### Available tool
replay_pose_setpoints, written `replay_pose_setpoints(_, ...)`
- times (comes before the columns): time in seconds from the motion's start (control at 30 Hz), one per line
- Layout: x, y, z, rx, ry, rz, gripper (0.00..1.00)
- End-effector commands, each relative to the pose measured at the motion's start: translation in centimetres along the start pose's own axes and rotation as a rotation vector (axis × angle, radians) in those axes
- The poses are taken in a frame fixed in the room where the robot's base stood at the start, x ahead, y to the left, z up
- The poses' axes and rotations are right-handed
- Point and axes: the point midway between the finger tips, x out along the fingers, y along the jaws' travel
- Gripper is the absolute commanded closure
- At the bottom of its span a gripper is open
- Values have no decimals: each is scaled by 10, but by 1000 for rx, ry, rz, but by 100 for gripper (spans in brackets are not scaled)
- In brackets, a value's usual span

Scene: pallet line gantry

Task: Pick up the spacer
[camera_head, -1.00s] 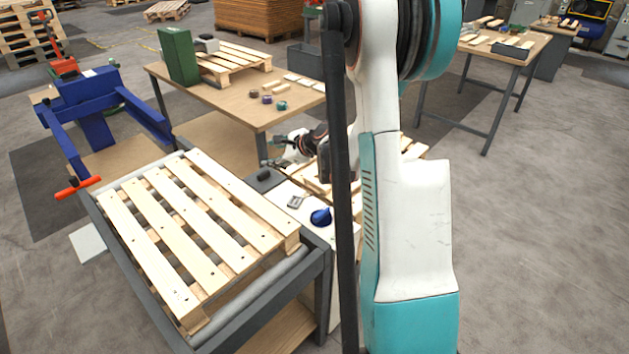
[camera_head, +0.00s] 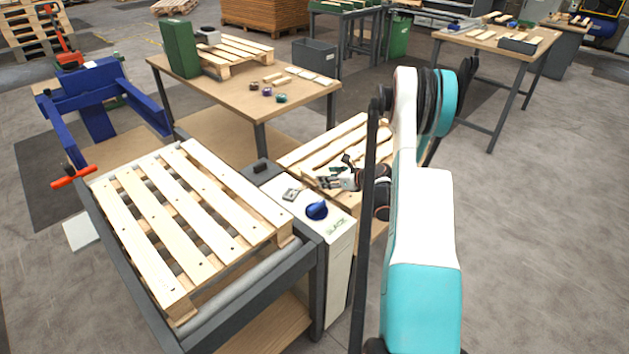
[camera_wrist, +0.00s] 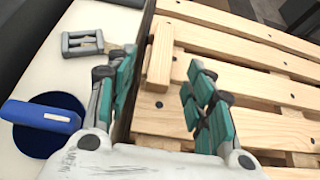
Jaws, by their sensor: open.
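A small light wooden block, which looks like the spacer (camera_wrist: 159,56), lies at the left edge of the slatted pallet (camera_wrist: 240,67) in the wrist view. My gripper (camera_wrist: 161,76) is open, with its teal-padded fingers spread to either side of the line to the block. Nothing is held, and I cannot tell how far the fingertips are above the pallet. In the head view my gripper (camera_head: 335,176) is over the right-hand pallet (camera_head: 325,146), beside the white cabinet. The block cannot be made out there.
The white cabinet (camera_head: 338,262) carries a blue knob (camera_head: 317,209) and a small grey frame (camera_head: 291,194), both close left of my gripper. Another pallet (camera_head: 190,230) lies on the roller conveyor. A table (camera_head: 225,100) behind holds wooden pieces and small round items.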

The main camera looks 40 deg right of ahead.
Motion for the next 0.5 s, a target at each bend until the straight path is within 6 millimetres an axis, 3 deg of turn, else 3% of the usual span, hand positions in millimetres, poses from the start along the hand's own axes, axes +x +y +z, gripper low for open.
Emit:
replay_pose_setpoints(0.1,16,0,-1,-1,0,1,52)
replay_pose_setpoints(0.37,29,0,1,-1,0,1,52)
replay_pose_setpoints(0.5,47,-2,2,-2,0,1,52)
